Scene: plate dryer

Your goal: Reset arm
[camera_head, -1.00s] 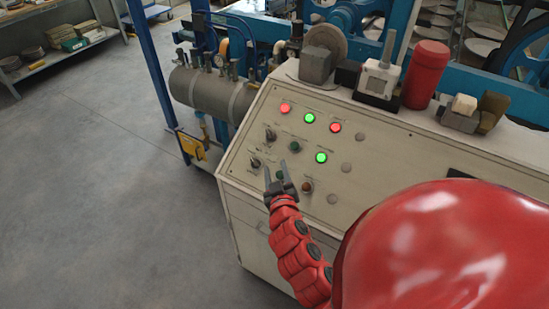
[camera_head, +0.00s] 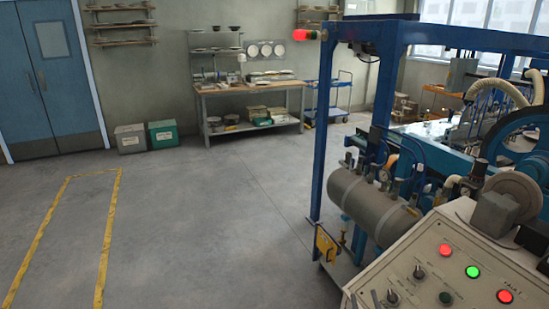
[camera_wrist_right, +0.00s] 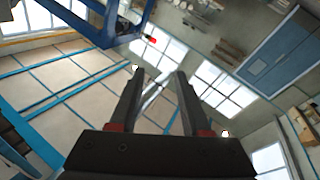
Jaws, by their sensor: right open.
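My right gripper (camera_wrist_right: 158,74) shows its two dark fingers apart with nothing between them in the right wrist view. The control panel (camera_head: 455,284) is beige, with lit red and green buttons and black knobs. Much of it lies outside the head view. My left gripper is not in view.
A blue machine frame (camera_head: 319,135) with a grey cylindrical tank (camera_head: 365,205) stands beside the panel. Open grey floor (camera_head: 215,220) with a yellow line spreads left. A workbench (camera_head: 250,88), two bins and a blue double door (camera_head: 45,75) are at the back.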

